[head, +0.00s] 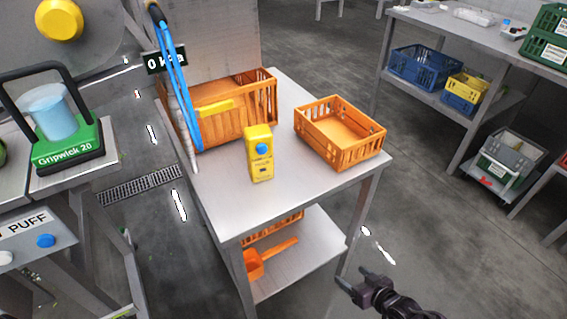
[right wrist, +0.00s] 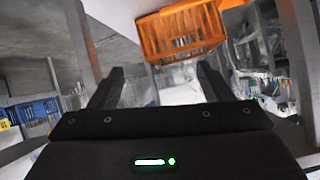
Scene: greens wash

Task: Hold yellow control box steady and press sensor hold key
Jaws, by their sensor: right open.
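The yellow control box (head: 259,154) stands upright on the steel table (head: 225,200), near its front left part. A round blue button (head: 262,150) shows on its face, with small dark print below that I cannot read. My right gripper (head: 358,284) is in the lower right of the head view, in front of the table's right leg and well apart from the box. It is open and empty. In the right wrist view its two fingers (right wrist: 160,85) stand wide apart with nothing between them. My left gripper is not in view.
An empty orange crate (head: 340,150) stands on the table's right; a larger orange crate (head: 262,90) stands behind the box. A blue coiled hose (head: 181,95) hangs at the table's left edge. An orange scoop (head: 255,265) lies on the lower shelf. Open floor (head: 440,220) lies to the right.

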